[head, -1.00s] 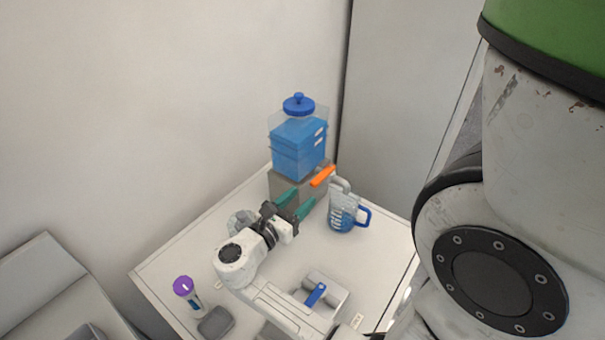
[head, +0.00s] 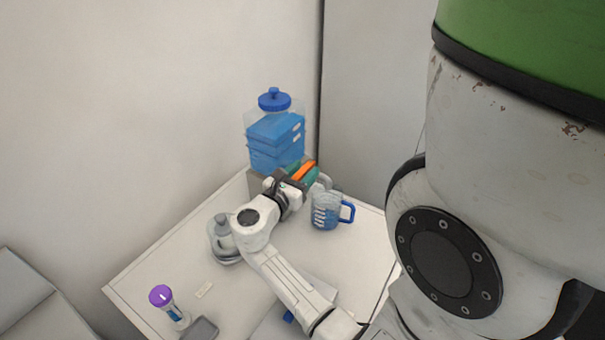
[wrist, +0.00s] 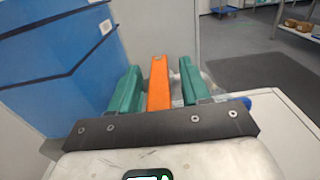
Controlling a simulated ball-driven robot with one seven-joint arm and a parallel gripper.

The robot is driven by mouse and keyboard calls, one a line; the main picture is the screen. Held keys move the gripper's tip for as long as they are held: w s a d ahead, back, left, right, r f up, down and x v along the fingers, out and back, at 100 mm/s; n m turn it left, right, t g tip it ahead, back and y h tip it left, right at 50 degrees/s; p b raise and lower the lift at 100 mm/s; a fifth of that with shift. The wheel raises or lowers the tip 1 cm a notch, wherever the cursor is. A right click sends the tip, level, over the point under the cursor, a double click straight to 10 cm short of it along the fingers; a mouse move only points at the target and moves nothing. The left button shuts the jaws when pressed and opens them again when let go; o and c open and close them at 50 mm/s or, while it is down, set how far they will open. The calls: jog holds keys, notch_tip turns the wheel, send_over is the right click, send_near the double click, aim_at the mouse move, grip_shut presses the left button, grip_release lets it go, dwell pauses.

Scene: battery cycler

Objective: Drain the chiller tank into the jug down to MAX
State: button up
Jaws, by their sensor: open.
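The chiller tank (head: 275,140), clear with a blue lid and blue liquid inside, stands on a grey block at the back of the table. Small pale marks show on its side, too small to read. The jug (head: 326,212), clear with a blue handle and white marks, stands right of the block below the grey spout and holds some blue liquid. My gripper (head: 304,176) is open at the orange tap lever (head: 306,169). In the wrist view the lever (wrist: 159,84) lies between the two teal fingers, with a gap on each side. The tank (wrist: 45,65) fills the left there.
A clear bottle-like vessel (head: 222,240) stands left of my arm. A purple-capped tube (head: 168,303) and a grey object (head: 200,328) are near the table's front left. A wall rises behind the table (head: 150,275).

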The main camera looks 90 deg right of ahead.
jog(key=shift+c, duration=0.4)
grip_shut()
